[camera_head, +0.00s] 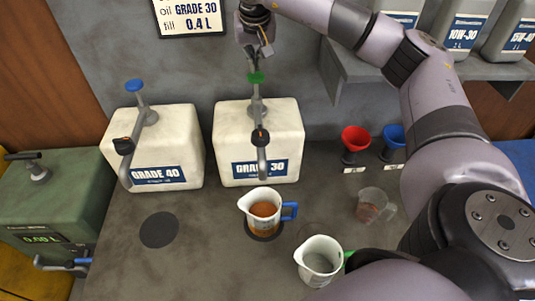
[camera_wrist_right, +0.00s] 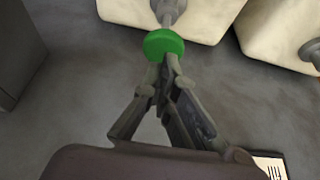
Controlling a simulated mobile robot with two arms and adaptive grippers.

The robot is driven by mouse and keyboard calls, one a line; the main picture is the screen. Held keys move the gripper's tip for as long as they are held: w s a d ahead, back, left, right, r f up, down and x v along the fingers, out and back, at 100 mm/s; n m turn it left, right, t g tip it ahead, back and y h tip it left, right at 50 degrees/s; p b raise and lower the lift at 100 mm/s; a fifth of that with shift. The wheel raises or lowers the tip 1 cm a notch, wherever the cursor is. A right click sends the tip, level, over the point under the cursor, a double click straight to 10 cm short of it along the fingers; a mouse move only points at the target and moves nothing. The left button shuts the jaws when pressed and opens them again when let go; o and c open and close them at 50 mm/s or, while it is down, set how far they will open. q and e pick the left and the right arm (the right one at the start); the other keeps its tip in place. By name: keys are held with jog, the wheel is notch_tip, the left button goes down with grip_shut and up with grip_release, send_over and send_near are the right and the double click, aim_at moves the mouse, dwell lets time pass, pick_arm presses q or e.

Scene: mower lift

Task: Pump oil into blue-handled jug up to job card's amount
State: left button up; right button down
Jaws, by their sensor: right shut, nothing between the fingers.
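The job card (camera_head: 188,18) on the back wall reads oil GRADE 30, fill 0.4 L. The blue-handled jug (camera_head: 262,212) stands upright on a dark round pad below the spout of the white GRADE 30 container (camera_head: 258,143), with amber oil in it; I cannot read its level against marks. The GRADE 30 pump has a green knob (camera_head: 256,78), also in the right wrist view (camera_wrist_right: 163,43). My right gripper (camera_head: 262,50) is shut and empty, its fingertips (camera_wrist_right: 167,68) right at the knob; contact is unclear. My left gripper is not in view.
The GRADE 40 container (camera_head: 153,148) with a blue knob stands left, an empty dark pad (camera_head: 160,230) before it. A green machine (camera_head: 50,200) is far left.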

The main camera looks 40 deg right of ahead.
aim_at(256, 77)
jog(key=shift+f, duration=0.1)
dwell(0.3)
jog(key=shift+f+b, duration=1.8)
jog(key=shift+f, duration=1.3)
jog(key=shift+r+p, duration=2.5)
jog(key=shift+r, duration=0.7)
jog(key=shift+r, duration=0.1)
notch_tip(256, 77, up, 4)
jog(key=p, duration=0.3)
jog(key=shift+r+p, duration=0.45)
jog(key=shift+r, duration=0.45)
